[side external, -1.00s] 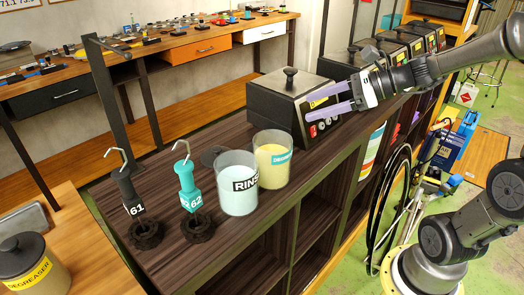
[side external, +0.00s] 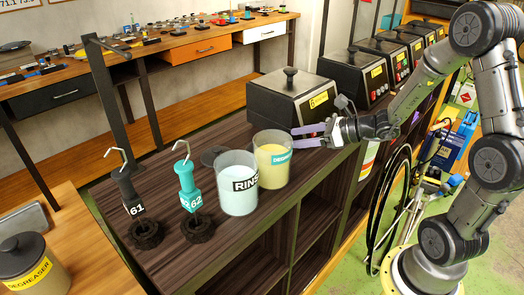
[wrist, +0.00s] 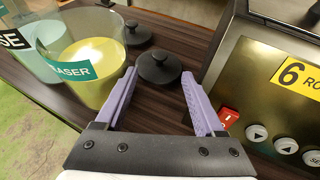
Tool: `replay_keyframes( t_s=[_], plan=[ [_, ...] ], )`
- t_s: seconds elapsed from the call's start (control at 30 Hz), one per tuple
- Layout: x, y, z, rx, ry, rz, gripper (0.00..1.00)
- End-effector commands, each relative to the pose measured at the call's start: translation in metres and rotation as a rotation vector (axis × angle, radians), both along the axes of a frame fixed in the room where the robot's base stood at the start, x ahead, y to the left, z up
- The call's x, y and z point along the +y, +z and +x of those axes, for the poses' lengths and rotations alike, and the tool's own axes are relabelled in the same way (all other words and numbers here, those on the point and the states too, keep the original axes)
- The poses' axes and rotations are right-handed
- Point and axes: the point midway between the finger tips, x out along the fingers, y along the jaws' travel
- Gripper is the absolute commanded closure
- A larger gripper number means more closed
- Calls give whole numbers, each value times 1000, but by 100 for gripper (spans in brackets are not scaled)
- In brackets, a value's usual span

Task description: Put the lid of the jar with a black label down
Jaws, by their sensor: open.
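The jar with a black label (side external: 238,192), reading RINSE, stands open on the dark counter with pale blue liquid. It shows partly at the left edge of the wrist view (wrist: 32,62). Two black knobbed lids lie flat on the counter: a nearer lid (wrist: 159,70) and a farther lid (wrist: 137,35). The side view shows one flat dark lid (side external: 212,156) behind the jars. Which lid belongs to which jar I cannot tell. My gripper (side external: 298,137) is open and empty, right of the jars; in the wrist view its lilac fingers (wrist: 159,78) flank the nearer lid, apart from it.
An open jar of yellow liquid with a teal label (side external: 272,164) stands beside the rinse jar, close to my fingers. A black machine marked 6 (side external: 292,100) stands behind them. Hooked tools 61 (side external: 128,187) and 62 (side external: 187,185) stand left. A lidded degreaser jar (side external: 28,262) is front left.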

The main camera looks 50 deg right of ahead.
Motion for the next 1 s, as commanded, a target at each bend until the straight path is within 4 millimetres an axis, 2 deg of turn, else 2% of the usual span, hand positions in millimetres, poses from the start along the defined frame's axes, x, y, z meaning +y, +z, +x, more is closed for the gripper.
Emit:
replay_keyframes(
  t_s=[0.1, 0.37, 0.7, 1.0],
  plan=[
    [8, -8, 16, 2, 4, 1, 29],
    [13, -14, 31, 1, 1, 0, 29],
    [29, -31, 69, 0, 2, 0, 29],
    [30, -33, 73, 1, -1, -1, 29]
  ],
)
